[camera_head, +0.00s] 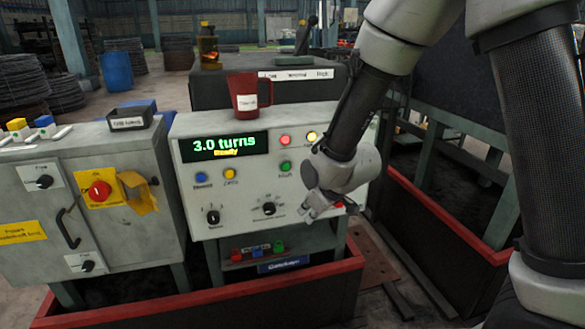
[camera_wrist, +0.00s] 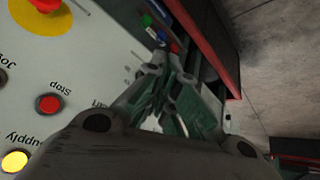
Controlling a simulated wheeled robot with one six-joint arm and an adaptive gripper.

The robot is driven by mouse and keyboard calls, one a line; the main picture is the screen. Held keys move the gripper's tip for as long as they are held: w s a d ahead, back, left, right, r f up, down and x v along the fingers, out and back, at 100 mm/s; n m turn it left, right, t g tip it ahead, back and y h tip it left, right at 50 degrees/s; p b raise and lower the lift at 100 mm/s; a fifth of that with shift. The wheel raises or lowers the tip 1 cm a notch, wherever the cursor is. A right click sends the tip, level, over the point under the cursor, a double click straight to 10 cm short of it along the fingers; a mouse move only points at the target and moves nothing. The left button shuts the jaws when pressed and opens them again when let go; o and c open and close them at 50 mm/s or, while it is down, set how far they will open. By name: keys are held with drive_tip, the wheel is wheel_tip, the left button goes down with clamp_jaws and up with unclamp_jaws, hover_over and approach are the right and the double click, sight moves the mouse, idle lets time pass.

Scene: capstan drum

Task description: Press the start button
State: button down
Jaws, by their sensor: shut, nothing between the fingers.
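The control panel (camera_head: 215,208) shows "3.0 turns" and "Ready" in green and yellow on its display. A green button (camera_head: 285,167) sits on its right half, below a red button (camera_head: 285,140). The small labels under these are too blurred to read, so I cannot tell for certain which button is the start button. My gripper (camera_head: 312,212) is shut and empty, low in front of the panel's right part, below and right of the green button. In the wrist view the fingers (camera_wrist: 172,100) are together, beside a red button (camera_wrist: 48,105) marked "Stop".
A lit yellow button (camera_wrist: 15,160) marked "Supply" and a red knob on a yellow disc (camera_wrist: 58,18) show in the wrist view. A red mug (camera_head: 247,98) stands above the panel. Knobs (camera_head: 269,209) sit left of my gripper. A red-rimmed base (camera_head: 215,298) surrounds the stand.

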sight(286, 167)
drive_tip(key=w+r, duration=0.1)
drive_tip(key=w+a+r+t, duration=0.1)
drive_tip(key=w+r+n+t+y, duration=0.1)
drive_tip(key=w+r, duration=0.1)
drive_tip(key=shift+a, duration=0.35)
drive_tip(key=shift+w+a, duration=0.4)
drive_tip(key=shift+w, duration=1)
drive_tip(key=shift+w+a, duration=0.4)
drive_tip(key=shift+w, duration=1)
drive_tip(key=shift+w+a, duration=0.4)
drive_tip(key=shift+w, duration=1)
drive_tip(key=shift+w, duration=0.15)
drive_tip(key=shift+w+a, duration=0.1)
drive_tip(key=shift+w, duration=0.15)
